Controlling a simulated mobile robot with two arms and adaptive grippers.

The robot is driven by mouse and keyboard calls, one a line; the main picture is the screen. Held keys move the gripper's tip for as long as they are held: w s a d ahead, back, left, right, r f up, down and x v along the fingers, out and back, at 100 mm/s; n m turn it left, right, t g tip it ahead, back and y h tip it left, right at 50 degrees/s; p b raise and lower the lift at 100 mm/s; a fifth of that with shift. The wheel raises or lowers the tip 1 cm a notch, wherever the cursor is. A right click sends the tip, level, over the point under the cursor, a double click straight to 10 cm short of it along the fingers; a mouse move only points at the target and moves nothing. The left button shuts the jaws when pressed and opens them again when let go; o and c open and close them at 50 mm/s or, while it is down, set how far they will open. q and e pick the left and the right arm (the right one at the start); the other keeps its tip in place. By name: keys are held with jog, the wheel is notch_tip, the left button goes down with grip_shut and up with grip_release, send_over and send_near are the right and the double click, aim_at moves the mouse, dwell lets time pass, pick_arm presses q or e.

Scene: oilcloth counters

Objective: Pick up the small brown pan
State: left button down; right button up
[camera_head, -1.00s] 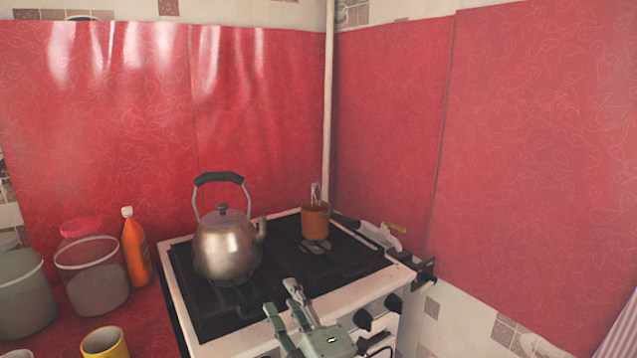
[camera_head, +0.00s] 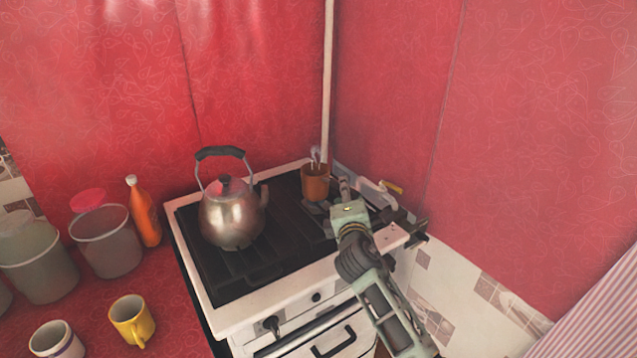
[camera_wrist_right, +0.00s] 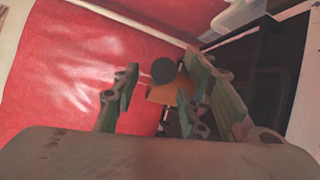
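The small brown pan (camera_head: 315,183) stands upright at the back right of the black stove top, with light utensil-like shapes showing at its top. In the right wrist view its orange-brown body (camera_wrist_right: 158,94) shows beyond the fingers, with a round dark end, probably of its handle (camera_wrist_right: 163,70), in front of it. My right gripper (camera_head: 345,190) is just right of the pan. In the wrist view its fingers (camera_wrist_right: 161,66) are spread to either side of the dark end; I see no grip on it. My left gripper is not in view.
A metal kettle (camera_head: 232,215) stands on the stove left of the pan. A red wall (camera_head: 390,90) rises close behind and to the right. An orange bottle (camera_head: 145,215), tubs and a yellow mug (camera_head: 132,320) stand on the counter at left.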

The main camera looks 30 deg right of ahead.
jog(key=shift+x, duration=1.1)
grip_shut()
jog(key=shift+w+r, duration=0.1)
jog(key=shift+r, duration=0.05)
